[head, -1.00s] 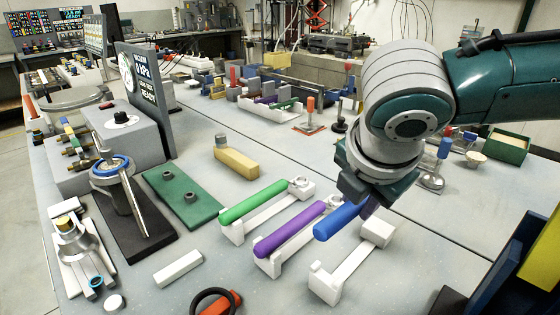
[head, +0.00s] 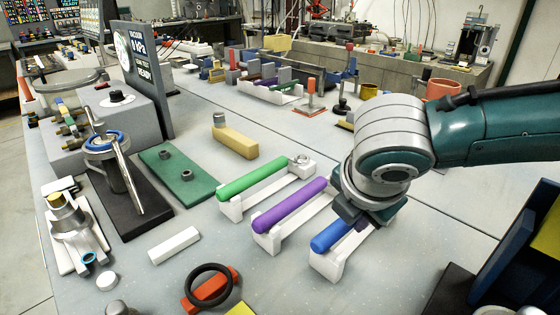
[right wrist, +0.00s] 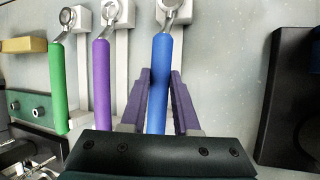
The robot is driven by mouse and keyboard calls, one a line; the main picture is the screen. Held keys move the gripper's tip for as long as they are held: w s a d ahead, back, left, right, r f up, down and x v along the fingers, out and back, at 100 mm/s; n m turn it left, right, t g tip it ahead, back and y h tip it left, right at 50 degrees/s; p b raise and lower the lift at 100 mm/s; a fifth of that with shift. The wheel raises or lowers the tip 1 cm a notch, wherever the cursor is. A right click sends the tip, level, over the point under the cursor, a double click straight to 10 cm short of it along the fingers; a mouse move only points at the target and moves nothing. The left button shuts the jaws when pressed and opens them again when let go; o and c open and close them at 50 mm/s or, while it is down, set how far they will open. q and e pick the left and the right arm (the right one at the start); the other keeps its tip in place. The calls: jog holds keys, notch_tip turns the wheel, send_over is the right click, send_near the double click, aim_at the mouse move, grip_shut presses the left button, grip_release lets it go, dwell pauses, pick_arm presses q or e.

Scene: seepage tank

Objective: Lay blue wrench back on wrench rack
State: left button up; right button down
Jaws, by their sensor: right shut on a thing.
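The blue wrench (head: 331,237) lies along the rightmost white cradle of the wrench rack (head: 326,268), and its front end appears level with the cradle's front post. I cannot tell whether it bears fully on the cradle. My right gripper (head: 362,222) is shut on the blue handle from above. In the right wrist view the purple fingers (right wrist: 158,105) stand on both sides of the blue handle (right wrist: 160,75), and its ring end is over the white cradle. The green wrench (head: 252,180) and purple wrench (head: 288,207) rest on the neighbouring cradles. My left gripper is not in view.
A green plate (head: 180,178) and a yellow block (head: 236,143) are left of the rack. A black ring (head: 209,285) lies over an orange piece in front. A dark blue and yellow object (head: 525,245) stands at the right.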

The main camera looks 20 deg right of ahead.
jog(key=shift+f, duration=0.15)
jog(key=c, duration=0.6)
grip_release()
jog(key=p+v, duration=0.2)
jog(key=v, duration=0.8)
